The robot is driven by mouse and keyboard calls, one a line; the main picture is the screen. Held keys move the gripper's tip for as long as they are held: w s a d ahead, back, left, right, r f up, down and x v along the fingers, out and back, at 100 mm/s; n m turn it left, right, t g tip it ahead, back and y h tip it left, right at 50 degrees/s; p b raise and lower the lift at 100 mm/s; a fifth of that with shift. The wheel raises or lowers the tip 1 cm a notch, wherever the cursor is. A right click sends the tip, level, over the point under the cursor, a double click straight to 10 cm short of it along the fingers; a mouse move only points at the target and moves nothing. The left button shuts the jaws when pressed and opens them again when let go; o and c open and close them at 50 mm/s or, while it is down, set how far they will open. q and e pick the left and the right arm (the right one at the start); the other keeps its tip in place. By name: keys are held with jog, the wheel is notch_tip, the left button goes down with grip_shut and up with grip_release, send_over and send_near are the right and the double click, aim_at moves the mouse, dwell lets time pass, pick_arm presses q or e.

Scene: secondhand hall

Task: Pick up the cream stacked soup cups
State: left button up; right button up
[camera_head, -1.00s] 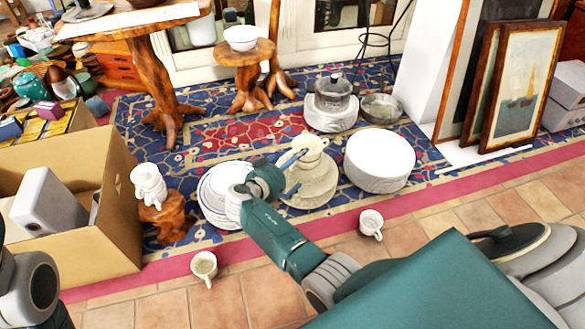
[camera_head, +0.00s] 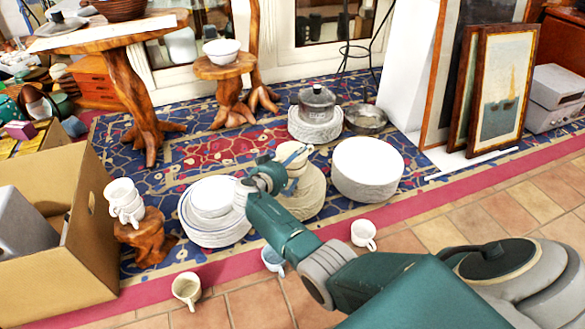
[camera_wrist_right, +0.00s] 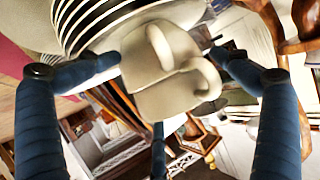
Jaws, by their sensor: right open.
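The cream stacked soup cups (camera_head: 291,153) sit on top of a stack of beige plates (camera_head: 308,196) on the rug in the head view. In the right wrist view the cups (camera_wrist_right: 172,75) show large, with handles, in the space between my fingers. My right gripper (camera_head: 294,158) is at the cups and hides part of them. Its fingers (camera_wrist_right: 167,60) are spread to both sides of the cups, with a third finger below in the picture. I cannot tell whether any finger touches them. My left gripper is not in view.
White plate stacks (camera_head: 213,235) and (camera_head: 367,170) flank the beige one. White stacked cups (camera_head: 123,198) stand on a small wooden stump (camera_head: 146,238). Single cups (camera_head: 186,289) and (camera_head: 363,234) stand on the floor in front. A cardboard box (camera_head: 85,245) is at left.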

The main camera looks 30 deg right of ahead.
jog(key=shift+d, duration=0.1)
jog(key=c, duration=1.8)
jog(key=shift+w, duration=0.1)
jog(key=shift+c, duration=0.9)
jog(key=shift+d+r, duration=0.1)
jog(key=shift+r, duration=0.05)
